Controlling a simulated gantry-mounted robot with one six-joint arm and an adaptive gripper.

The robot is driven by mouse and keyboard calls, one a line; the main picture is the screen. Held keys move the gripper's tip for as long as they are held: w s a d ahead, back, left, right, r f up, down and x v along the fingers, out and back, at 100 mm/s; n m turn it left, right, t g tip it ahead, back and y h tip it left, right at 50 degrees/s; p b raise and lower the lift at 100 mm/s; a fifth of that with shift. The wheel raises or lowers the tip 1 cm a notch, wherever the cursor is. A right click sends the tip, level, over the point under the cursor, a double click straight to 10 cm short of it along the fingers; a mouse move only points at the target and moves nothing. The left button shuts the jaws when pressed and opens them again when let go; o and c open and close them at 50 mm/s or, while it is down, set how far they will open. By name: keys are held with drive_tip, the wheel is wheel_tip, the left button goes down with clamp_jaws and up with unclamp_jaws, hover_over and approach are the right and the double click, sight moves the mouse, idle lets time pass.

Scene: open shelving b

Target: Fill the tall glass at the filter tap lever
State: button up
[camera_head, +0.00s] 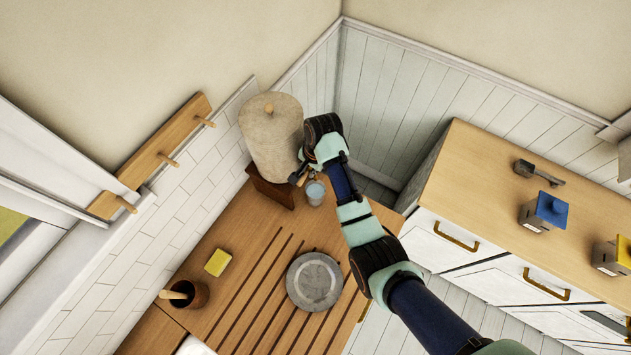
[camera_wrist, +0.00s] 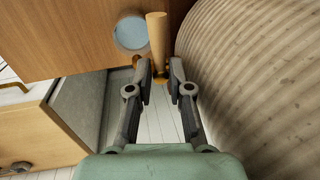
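The tall glass (camera_head: 315,193) is pale blue and stands upright on the wooden counter beside the stone filter crock (camera_head: 272,140). In the wrist view the glass (camera_wrist: 131,33) is seen from above as a blue-grey round; I cannot tell its water level. The tap lever (camera_wrist: 157,45) is a light wooden handle with a brass fitting, beside the ribbed crock (camera_wrist: 255,80). My gripper (camera_wrist: 161,68) is partly open, with its fingertips on either side of the lever's lower end; contact is unclear. In the head view my gripper (camera_head: 301,176) is at the tap, just above and left of the glass.
The crock sits on a dark wooden stand (camera_head: 268,188) in the wall corner. A grey plate (camera_head: 314,281), yellow sponge (camera_head: 217,262) and wooden pot (camera_head: 184,293) with a utensil are on the counter. Another counter (camera_head: 490,165) with small boxes is at right. A peg rail (camera_head: 165,155) hangs left.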

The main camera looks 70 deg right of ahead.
drive_tip(key=o, duration=0.4)
drive_tip(key=r, duration=0.2)
drive_tip(key=s+r, duration=0.1)
drive_tip(key=r, duration=0.4)
drive_tip(key=shift+s+a+r, duration=0.15)
drive_tip(key=shift+s+a, duration=0.05)
drive_tip(key=shift+s, duration=0.05)
